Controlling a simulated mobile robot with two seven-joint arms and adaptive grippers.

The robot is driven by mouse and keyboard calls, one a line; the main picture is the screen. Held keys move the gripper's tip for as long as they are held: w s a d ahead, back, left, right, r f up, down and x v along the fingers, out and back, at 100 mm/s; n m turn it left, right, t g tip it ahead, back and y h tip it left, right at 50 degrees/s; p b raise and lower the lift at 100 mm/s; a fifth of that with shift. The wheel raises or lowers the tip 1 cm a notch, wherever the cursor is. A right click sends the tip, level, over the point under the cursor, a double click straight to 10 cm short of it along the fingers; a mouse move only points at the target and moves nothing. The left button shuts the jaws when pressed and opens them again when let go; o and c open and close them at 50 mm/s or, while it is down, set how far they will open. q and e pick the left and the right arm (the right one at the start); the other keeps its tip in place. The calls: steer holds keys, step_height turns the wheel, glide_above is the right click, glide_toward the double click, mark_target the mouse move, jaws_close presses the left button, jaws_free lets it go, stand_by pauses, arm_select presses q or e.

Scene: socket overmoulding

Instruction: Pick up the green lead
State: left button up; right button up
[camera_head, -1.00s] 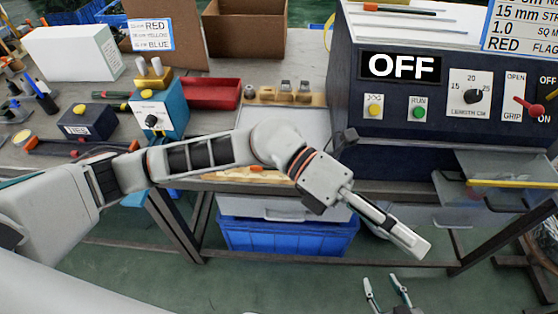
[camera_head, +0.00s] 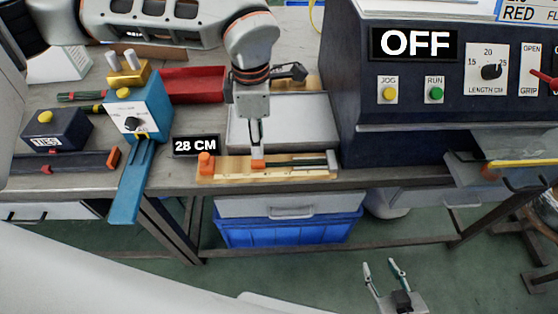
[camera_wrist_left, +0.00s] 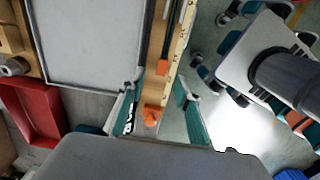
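I see nothing clearly gripped. My right gripper (camera_head: 386,272) is low in front of the bench, with its two fingers apart and nothing between them.
A blue device (camera_head: 150,98) with a dial and a "28 CM" sign (camera_head: 195,146) stand left of the board. A grey tray (camera_head: 310,125) and red bin (camera_head: 200,85) lie behind. A dark machine (camera_head: 420,95) showing OFF stands right. A blue crate (camera_head: 285,232) is below.

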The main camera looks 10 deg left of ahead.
mark_target(263, 162)
arm_select(q)
steer(key=f, duration=0.6)
steer(key=shift+s+d, duration=0.15)
steer(key=shift+d, duration=0.25)
steer(key=shift+f+b, duration=0.3)
steer(key=shift+f, duration=0.15)
steer(key=shift+c, duration=0.3)
jaws_close()
